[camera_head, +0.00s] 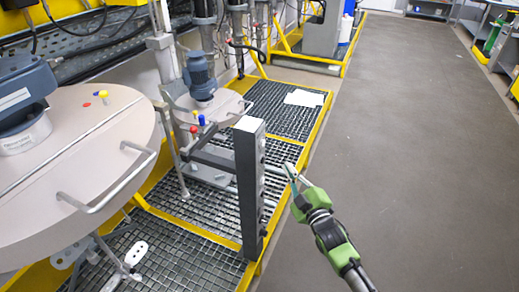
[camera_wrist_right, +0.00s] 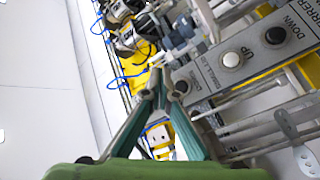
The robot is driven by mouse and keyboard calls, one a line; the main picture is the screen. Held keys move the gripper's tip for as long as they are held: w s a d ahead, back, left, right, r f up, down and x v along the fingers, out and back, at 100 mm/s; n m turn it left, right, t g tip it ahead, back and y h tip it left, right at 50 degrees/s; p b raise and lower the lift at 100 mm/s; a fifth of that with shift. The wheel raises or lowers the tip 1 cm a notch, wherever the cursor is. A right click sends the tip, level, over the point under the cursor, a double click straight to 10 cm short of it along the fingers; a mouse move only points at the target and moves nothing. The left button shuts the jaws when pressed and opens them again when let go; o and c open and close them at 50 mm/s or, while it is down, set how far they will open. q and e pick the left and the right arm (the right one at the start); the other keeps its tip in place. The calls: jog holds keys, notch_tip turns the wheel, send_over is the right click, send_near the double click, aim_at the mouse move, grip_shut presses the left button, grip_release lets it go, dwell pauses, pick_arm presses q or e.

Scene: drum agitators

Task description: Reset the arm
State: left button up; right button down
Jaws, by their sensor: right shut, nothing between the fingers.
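My right arm comes in from the lower right in the head view. Its green-jointed gripper (camera_head: 290,172) is shut and empty, beside the grey control post (camera_head: 250,190). In the right wrist view the two fingers (camera_wrist_right: 160,88) meet at their tips. There the grey button panel (camera_wrist_right: 240,60) fills the upper right, with a white button (camera_wrist_right: 231,59) and a dark button (camera_wrist_right: 275,35), and lettering that includes "UP" and "DOWN". I cannot tell whether the fingertips touch the panel. My left gripper is not in view.
A large drum with a pale lid (camera_head: 80,160) and handles stands at the left. A smaller drum with a blue motor (camera_head: 200,75) stands behind the post. Yellow-edged metal grating (camera_head: 180,245) lies underneath. The grey floor (camera_head: 420,130) at the right is clear.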

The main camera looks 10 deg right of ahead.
jog(key=s+d+f+m+g+h, duration=0.1)
jog(key=s+f+m+g, duration=0.15)
jog(key=s+f, duration=0.6)
jog(key=s+f+m+g, duration=0.1)
jog(key=s+f+g, duration=0.25)
jog(key=f, duration=1.05)
jog(key=s+d+f+m+g+h, duration=0.1)
jog(key=s+f+m+g, duration=0.1)
jog(key=s+f, duration=0.7)
jog(key=s+f+m+g, duration=0.1)
jog(key=s+f+g, duration=0.2)
jog(key=s+f, duration=0.4)
jog(key=s+f+m+g, duration=0.1)
jog(key=s+f+g, duration=0.2)
jog(key=s, duration=1.5)
jog(key=s+f+m+g+h, duration=0.1)
jog(key=s+f+m+g, duration=0.1)
jog(key=s+f, duration=0.8)
jog(key=shift+s+d+f+g, duration=0.15)
jog(key=shift+s+f+g, duration=0.15)
jog(key=shift+s+g, duration=0.75)
jog(key=shift+s+t, duration=0.15)
jog(key=shift+t, duration=0.1)
